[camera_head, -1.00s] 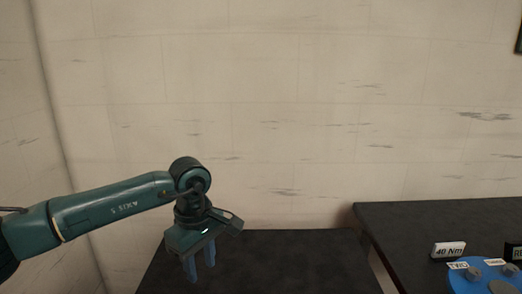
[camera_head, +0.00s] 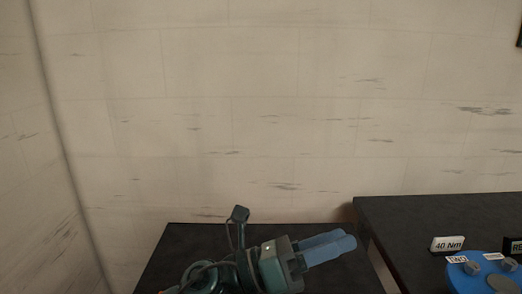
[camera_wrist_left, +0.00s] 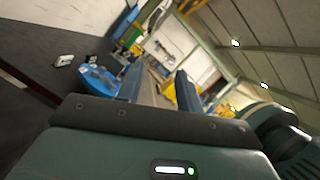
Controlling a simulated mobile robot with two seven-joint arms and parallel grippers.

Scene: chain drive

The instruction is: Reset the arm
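My left gripper (camera_head: 347,240) is low in the head view, above the dark table (camera_head: 200,240), with its blue fingers pointing right. In the left wrist view the gripper (camera_wrist_left: 156,80) has its two fingers apart with nothing between them, so it is open and empty. The lower part of my left arm is cut off by the bottom edge of the head view. My right gripper is in neither view.
A second dark table (camera_head: 420,215) stands at the right. On it are a white "40 Nm" block (camera_head: 447,244), a blue round fixture (camera_head: 470,275) with grey parts and labels, and a black labelled block (camera_head: 514,247). A pale wall (camera_head: 260,110) stands behind.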

